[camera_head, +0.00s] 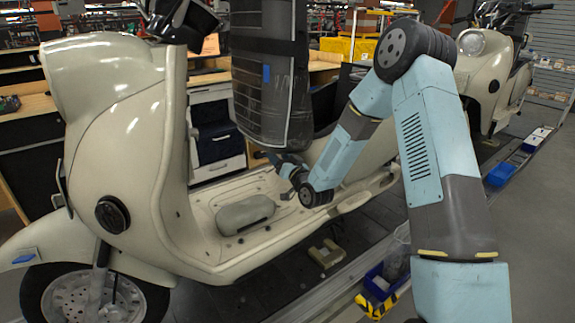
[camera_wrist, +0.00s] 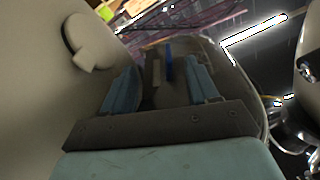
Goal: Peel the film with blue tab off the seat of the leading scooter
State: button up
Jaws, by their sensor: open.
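The nearer cream scooter (camera_head: 110,110) fills the left of the head view. Its dark seat (camera_head: 275,95) stands upright, with glossy film and pale edge lines on it. A blue tab (camera_head: 266,74) shows on the film. My gripper (camera_head: 284,163) is low beside the seat's bottom end, above the footboard, and its fingers are partly hidden there. In the wrist view, my gripper (camera_wrist: 163,80) is open, with a narrow blue strip (camera_wrist: 169,65) seen between its fingers. I cannot tell whether it touches a finger.
A second cream scooter (camera_head: 485,65) stands behind at the right. A grey padded lump (camera_head: 245,213) lies on the footboard. Another blue tab (camera_head: 25,259) is on the front fender. Blue bins (camera_head: 500,175) stand along the conveyor's right edge. Workbenches lie behind; the right floor is clear.

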jog(key=shift+x, duration=0.95)
jog(key=shift+c, duration=0.2)
grip_shut()
